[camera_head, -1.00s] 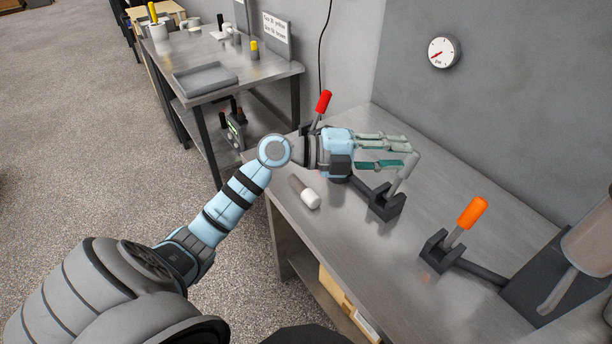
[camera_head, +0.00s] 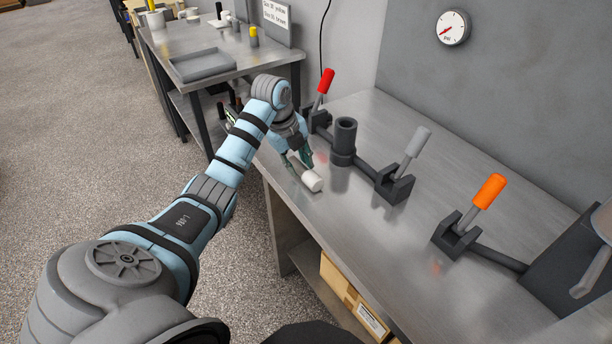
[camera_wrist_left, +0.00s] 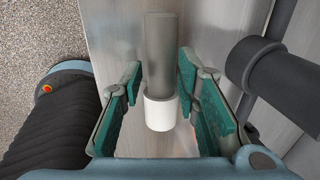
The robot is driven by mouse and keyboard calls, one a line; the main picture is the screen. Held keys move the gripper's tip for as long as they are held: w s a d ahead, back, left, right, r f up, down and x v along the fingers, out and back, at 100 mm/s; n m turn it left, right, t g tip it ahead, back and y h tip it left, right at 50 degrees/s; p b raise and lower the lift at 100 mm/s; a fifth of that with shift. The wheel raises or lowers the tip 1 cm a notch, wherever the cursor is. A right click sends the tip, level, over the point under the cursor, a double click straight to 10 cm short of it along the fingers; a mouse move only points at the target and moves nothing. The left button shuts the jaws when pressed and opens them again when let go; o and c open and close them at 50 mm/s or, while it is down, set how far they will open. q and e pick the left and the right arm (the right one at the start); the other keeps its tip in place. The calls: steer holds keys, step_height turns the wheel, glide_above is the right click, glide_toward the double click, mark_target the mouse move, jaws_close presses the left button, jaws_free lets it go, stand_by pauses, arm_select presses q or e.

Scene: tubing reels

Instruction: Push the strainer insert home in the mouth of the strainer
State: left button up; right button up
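The strainer (camera_head: 345,140) is a dark upright body with an open round mouth, set in the pipe line on the bench. Its dark body also shows at the right of the left wrist view (camera_wrist_left: 275,75). The strainer insert (camera_wrist_left: 160,60), a grey cylinder with a white end (camera_head: 312,181), lies on its side on the bench, left of the strainer. My left gripper (camera_head: 299,160) is over the insert with its fingers on either side. In the left wrist view, gaps show between the fingers and the insert, so the gripper is open. My right gripper is out of view.
Valves with red (camera_head: 326,81), grey (camera_head: 417,142) and orange (camera_head: 490,190) handles stand along the pipe. A gauge (camera_head: 453,27) hangs on the wall. A second table (camera_head: 270,62) with a tray (camera_head: 203,66) stands behind. The bench's front right is clear.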

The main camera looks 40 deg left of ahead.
arm_select(q)
steer(key=shift+x, duration=0.8)
jaws_close()
